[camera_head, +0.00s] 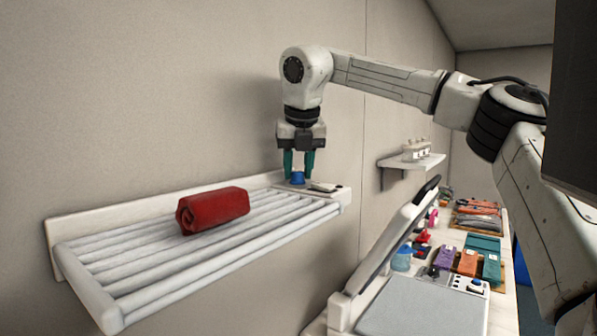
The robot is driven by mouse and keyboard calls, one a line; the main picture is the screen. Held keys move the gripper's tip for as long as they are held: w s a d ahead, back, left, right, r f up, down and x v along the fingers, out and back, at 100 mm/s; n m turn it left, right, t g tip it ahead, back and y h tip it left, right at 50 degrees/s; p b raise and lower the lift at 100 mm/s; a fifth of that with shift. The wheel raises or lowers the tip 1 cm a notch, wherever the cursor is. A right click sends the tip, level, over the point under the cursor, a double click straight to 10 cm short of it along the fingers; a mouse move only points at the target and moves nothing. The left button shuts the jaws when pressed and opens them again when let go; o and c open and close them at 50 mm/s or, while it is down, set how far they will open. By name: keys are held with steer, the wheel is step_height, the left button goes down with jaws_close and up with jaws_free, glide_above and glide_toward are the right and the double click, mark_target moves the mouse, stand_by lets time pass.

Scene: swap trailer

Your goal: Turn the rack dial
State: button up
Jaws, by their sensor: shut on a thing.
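The rack (190,265) is a white slatted shelf on the wall at the left. At its right end is a flat white panel (322,194) with a blue dial (297,177). My gripper (298,170) points straight down over the panel. Its two green fingers are shut on the blue dial, one on each side. The fingers partly hide the dial, and I cannot tell its turn angle. A dark flat piece lies on the panel just right of the dial.
A rolled red towel (212,209) lies on the rack slats. At the lower right is a grey board (425,306) with a raised white arm. Behind it a table holds several coloured packets. A small wall shelf (412,162) bears white bottles.

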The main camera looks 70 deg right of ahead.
steer(key=shift+m, duration=0.3)
steer(key=o, duration=0.7)
steer(key=shift+r, duration=0.1)
